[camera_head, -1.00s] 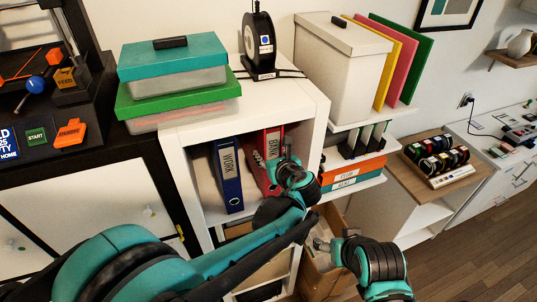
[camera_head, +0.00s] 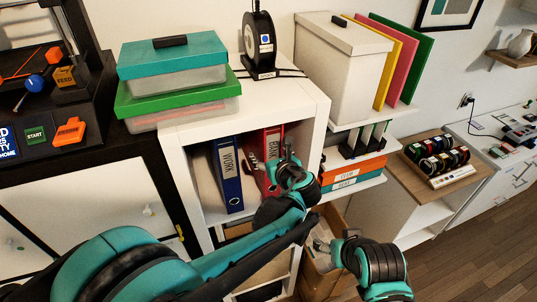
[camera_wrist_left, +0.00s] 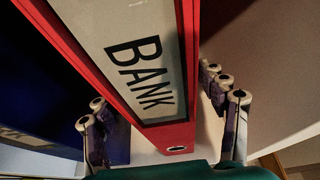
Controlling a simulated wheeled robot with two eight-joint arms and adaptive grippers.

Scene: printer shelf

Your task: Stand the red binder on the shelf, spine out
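The red binder (camera_head: 266,180) stands in the white shelf's compartment, to the right of the blue binder, with its BANK label facing out. It looks about upright in the head view. In the left wrist view the red binder (camera_wrist_left: 187,60) fills the middle, between the fingers.
The blue WORK binder (camera_head: 228,175) stands close on the left in the same compartment of the white shelf (camera_head: 318,110). Storage boxes (camera_head: 175,75) and a black spool stand (camera_head: 259,45) sit on top. A cardboard box (camera_head: 318,280) is below my right gripper.

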